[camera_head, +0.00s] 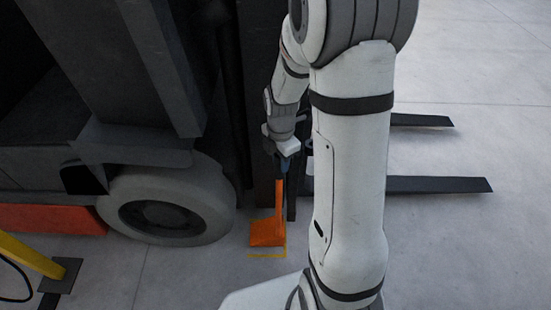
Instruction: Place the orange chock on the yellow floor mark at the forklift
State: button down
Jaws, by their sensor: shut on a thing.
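The orange chock (268,231) is at the floor beside the forklift's wheel, with its upright handle (278,195) rising to my gripper. It stands over the yellow floor mark (267,254), whose front edge and right side show. The chock hides the rest of the mark. I cannot tell whether the chock touches the floor or hangs just above it. My gripper (281,165) points down and is shut on the top of the handle. The fingertips are small and dark against the forklift. The forklift (120,75) fills the left, its grey front wheel (168,205) just left of the chock.
The dark forks (440,185) reach to the right behind my arm. A yellow post or rail (30,256) with a dark foot and a black cable stands at lower left. The pale concrete floor (470,255) is clear at right. My arm hides the middle.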

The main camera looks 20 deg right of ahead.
jog(key=shift+w+d+f+b, duration=0.1)
jog(key=shift+w+f+b, duration=0.05)
jog(key=shift+f+b, duration=0.7)
jog(key=shift+f, duration=0.2)
jog(key=c, duration=1.1)
grip_release()
jog(key=shift+f, duration=0.1)
